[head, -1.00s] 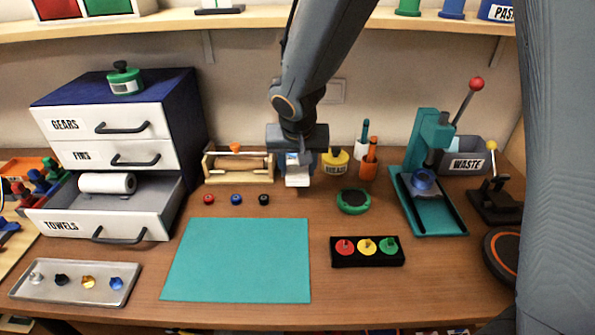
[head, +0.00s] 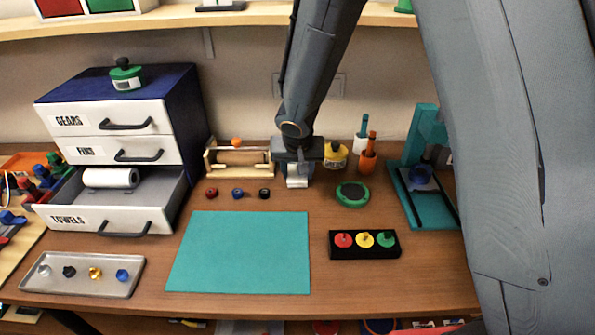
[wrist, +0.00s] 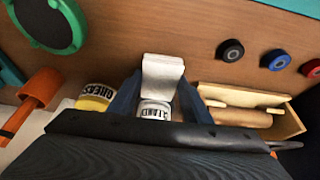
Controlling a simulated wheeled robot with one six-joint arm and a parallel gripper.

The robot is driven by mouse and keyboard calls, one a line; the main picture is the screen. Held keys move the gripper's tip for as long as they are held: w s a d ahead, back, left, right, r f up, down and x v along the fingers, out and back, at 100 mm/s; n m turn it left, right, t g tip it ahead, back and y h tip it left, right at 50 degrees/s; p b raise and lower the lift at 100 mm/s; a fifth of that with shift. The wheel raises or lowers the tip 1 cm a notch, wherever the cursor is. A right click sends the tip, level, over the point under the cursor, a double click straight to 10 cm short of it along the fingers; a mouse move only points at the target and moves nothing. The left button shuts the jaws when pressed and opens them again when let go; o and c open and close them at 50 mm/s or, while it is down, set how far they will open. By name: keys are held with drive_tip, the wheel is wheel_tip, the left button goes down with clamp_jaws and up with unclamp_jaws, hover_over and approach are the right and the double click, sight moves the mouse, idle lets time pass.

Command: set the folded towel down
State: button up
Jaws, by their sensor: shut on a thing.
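The folded towel (head: 297,183) is a small white block in the head view, below my gripper (head: 298,170). In the wrist view the white towel (wrist: 162,75) sits between the two blue fingers of my gripper (wrist: 160,92), which are shut on it. A white lettered label or jar (wrist: 154,109) shows just behind the towel; its lettering is not clear. The towel is near the back of the wooden table, between the wooden roller holder and the yellow grease pot. I cannot tell whether its underside touches the table.
The roller holder (head: 238,160) stands left of my gripper, the grease pot (head: 335,156) right. Three small knobs (head: 238,193) and a green round dish (head: 352,194) lie nearby. A teal mat (head: 238,253) lies bare in front. The towels drawer (head: 95,219) is open, holding a white roll.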

drive_tip(key=shift+f+b, duration=0.2)
drive_tip(key=shift+b, duration=0.1)
drive_tip(key=o, duration=1)
drive_tip(key=shift+o, duration=0.2)
drive_tip(key=shift+r, duration=0.15)
drive_tip(key=shift+r+p, duration=0.15)
drive_tip(key=shift+p, duration=0.25)
drive_tip(key=v, duration=1.2)
drive_tip(key=s+d+f+g, duration=0.1)
drive_tip(key=s+d, duration=0.4)
drive_tip(key=s+d+g, duration=0.1)
drive_tip(key=s+d, duration=0.5)
drive_tip(key=s+d+f+g, duration=0.1)
drive_tip(key=s+d, duration=0.5)
drive_tip(key=shift+s+d+f, duration=0.15)
drive_tip(key=shift+f, duration=0.2)
